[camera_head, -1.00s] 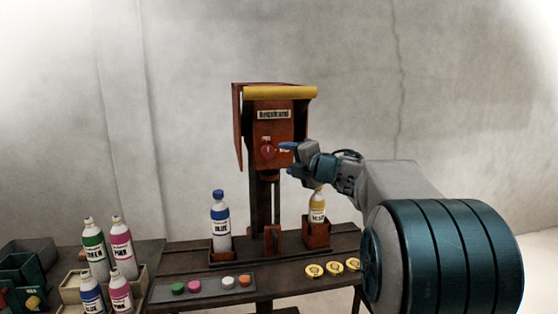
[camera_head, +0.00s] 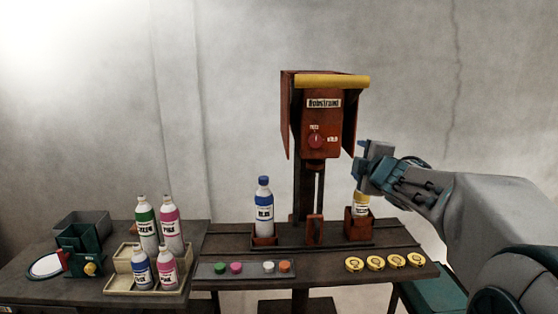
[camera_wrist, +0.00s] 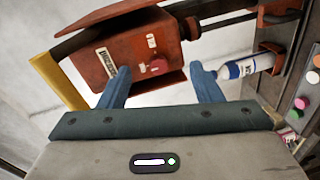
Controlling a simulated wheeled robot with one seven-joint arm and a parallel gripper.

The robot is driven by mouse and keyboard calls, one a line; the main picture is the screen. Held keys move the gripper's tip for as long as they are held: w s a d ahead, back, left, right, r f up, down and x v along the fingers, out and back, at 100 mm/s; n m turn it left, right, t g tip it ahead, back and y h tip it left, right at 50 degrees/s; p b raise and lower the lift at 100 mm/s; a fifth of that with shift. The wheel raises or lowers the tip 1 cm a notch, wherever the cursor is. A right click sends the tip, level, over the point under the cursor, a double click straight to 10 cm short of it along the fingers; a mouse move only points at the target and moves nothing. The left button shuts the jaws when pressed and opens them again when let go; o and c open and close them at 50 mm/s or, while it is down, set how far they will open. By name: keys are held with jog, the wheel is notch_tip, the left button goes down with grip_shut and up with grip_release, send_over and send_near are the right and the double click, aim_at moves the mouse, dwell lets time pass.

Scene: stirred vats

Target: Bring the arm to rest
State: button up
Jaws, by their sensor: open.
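My gripper (camera_head: 362,163) is in front of the right side of the red machine (camera_head: 323,118), above the yellow-capped bottle (camera_head: 361,203). In the wrist view its two blue fingers (camera_wrist: 163,88) stand wide apart with nothing between them. The machine, with its round red knob (camera_wrist: 159,66), shows beyond the fingers there. The knob (camera_head: 315,142) is also plain in the head view. My gripper appears apart from the machine and holds nothing. The yellow-capped bottle stands in a red holder (camera_head: 357,225), partly hidden by my gripper.
A blue-capped bottle (camera_head: 264,208) stands in the left holder. Coloured caps (camera_head: 236,268) and several yellow discs (camera_head: 376,263) lie along the bench front. A crate (camera_head: 120,278) with several bottles and a green device (camera_head: 80,245) stand at left. Free air lies above the bench's left half.

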jog(key=s+a+f+m+g, duration=0.2)
jog(key=s+f+m+g, duration=0.2)
jog(key=s+f, duration=0.3)
jog(key=s+a+f+m+g+p, duration=0.1)
jog(key=s+a+f+m+g, duration=0.2)
jog(key=s, duration=1.1)
jog(key=s+a+f+m+g, duration=0.3)
jog(key=s+f+m+g, duration=0.3)
jog(key=s+f+m, duration=0.3)
notch_tip(320, 180, down, 3)
jog(key=shift+s+f+m+g+h+p, duration=0.1)
jog(key=shift+s+m+g+h+p, duration=0.25)
jog(key=shift+s, duration=0.55)
